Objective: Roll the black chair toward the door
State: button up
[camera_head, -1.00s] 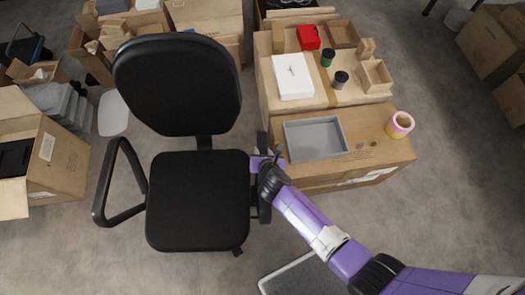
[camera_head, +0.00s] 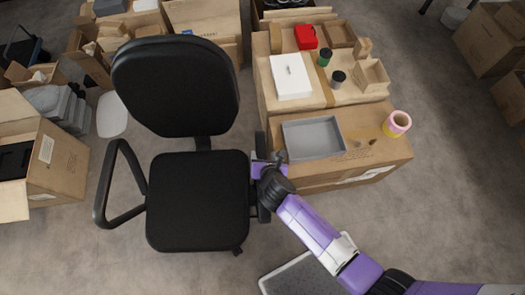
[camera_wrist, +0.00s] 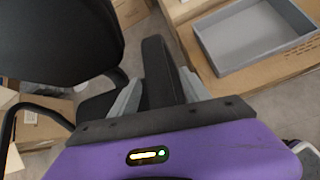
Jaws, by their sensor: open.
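The black office chair (camera_head: 198,200) stands upright in the middle-left of the head view, with its backrest (camera_head: 176,86) at the far side. My gripper (camera_head: 264,164) is at the chair's right armrest, which it partly hides in the head view. In the wrist view the armrest (camera_wrist: 158,70) runs between the two grey fingers of my gripper (camera_wrist: 158,92). The fingers are apart, one on each side of the armrest; I cannot tell whether they touch it. The chair's casters are mostly hidden under the seat. No door shows in either view.
Cartons (camera_head: 345,176) stand close to the chair's right, bearing a grey tray (camera_head: 313,138), a white box (camera_head: 290,76) and a tape roll (camera_head: 397,124). An open carton (camera_head: 60,165) stands at left. More cartons block the back. Grey floor is clear in front of the chair.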

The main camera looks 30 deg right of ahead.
jog(key=shift+v, duration=1.65)
jog(key=shift+d, duration=0.1)
jog(key=shift+w+m, duration=0.1)
jog(key=shift+m, duration=0.4)
jog(key=s+a+r+m+t+y, duration=0.2)
jog(key=a+r+m+t+y, duration=0.2)
jog(key=r+m, duration=0.85)
jog(key=s+d+r+m+t, duration=0.1)
jog(key=s+d+r+m, duration=0.2)
jog(key=s+r+m, duration=0.5)
jog(key=s+d+r+m+t+h, duration=0.1)
jog(key=s+d+r+m, duration=0.3)
jog(key=s, duration=1.2)
jog(key=shift+s+r+m+b, duration=0.3)
jog(key=shift+r+m, duration=1.85)
jog(key=shift+r, duration=1.4)
